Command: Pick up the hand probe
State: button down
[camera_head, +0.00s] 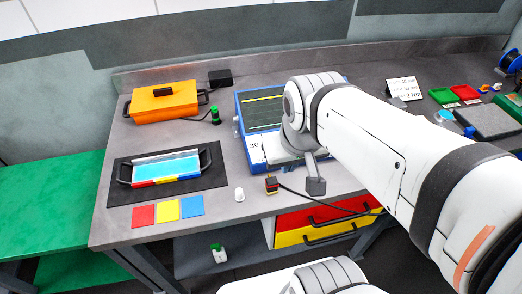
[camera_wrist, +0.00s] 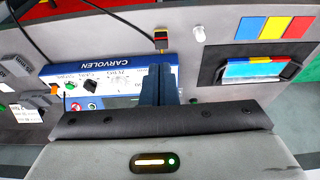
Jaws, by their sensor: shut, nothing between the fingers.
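The hand probe seems to be the small black piece with red and yellow bands (camera_head: 271,185), lying near the bench's front edge with a black cable running right. It also shows in the wrist view (camera_wrist: 161,39), beyond my fingertips. In the wrist view my gripper (camera_wrist: 159,68) is shut and empty, apart from the probe, above the blue instrument (camera_wrist: 115,69). In the head view my arm hides part of this instrument (camera_head: 240,104), and I cannot clearly make out the fingers.
A white knob-like piece (camera_head: 239,194) stands left of the probe. A dark mat (camera_head: 116,197) bears a handled case (camera_head: 158,181); colour cards (camera_head: 167,210) lie in front. An orange case (camera_head: 162,101) and a green-and-black piece (camera_head: 215,116) are behind. Red and yellow drawers (camera_head: 322,215) are below.

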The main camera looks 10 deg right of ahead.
aim_at(272, 186)
jog(key=z, duration=1.7)
jog(key=k, duration=1.35)
jog(key=u, duration=0.5)
jog(key=i, duration=0.95)
